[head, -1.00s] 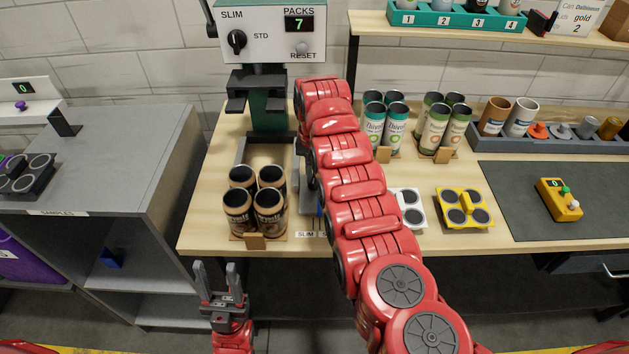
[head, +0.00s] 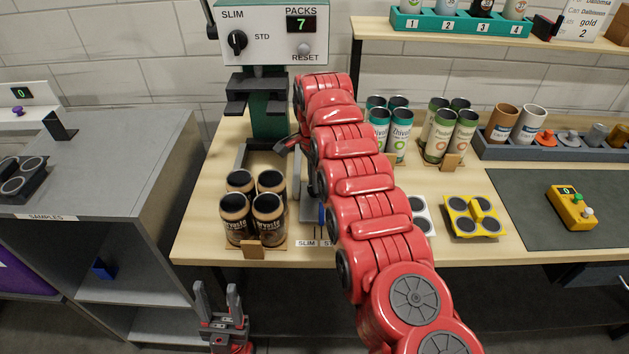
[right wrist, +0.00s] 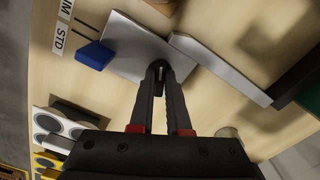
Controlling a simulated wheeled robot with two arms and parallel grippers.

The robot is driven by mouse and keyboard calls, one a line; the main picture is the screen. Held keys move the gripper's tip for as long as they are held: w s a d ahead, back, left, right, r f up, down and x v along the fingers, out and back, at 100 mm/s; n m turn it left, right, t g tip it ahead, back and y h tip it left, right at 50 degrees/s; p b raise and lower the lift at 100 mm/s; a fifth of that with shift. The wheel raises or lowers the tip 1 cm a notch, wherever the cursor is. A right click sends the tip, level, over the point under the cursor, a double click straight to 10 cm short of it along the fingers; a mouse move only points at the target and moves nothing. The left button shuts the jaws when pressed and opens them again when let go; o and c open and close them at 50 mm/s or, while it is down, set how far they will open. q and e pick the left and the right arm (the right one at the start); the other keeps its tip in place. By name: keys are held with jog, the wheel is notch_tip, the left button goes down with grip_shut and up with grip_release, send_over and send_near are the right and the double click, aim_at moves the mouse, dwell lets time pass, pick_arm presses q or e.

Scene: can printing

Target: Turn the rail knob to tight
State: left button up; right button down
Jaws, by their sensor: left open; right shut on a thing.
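In the right wrist view my right gripper (right wrist: 159,78) is shut on a small dark knob (right wrist: 158,66) at the edge of a grey metal plate (right wrist: 135,45). Most of the knob is hidden between the fingertips, so its turn position cannot be read. A blue pointer (right wrist: 95,55) sticks out from the plate near the STD label (right wrist: 58,40). My left gripper (head: 217,300) is open and empty below the table's front edge.
A pack of several brown cans (head: 238,218) stands left of the rail. The packing machine (head: 268,35) reads 7 packs. White (head: 423,212) and yellow (head: 486,225) can holders lie to the right. A grey rail (right wrist: 220,67) runs beside the plate in the wrist view.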

jog(key=m+p, duration=0.1)
jog(key=m, duration=0.4)
jog(key=shift+w, duration=0.15)
dwell(0.4)
jog(key=c, duration=0.9)
grip_release()
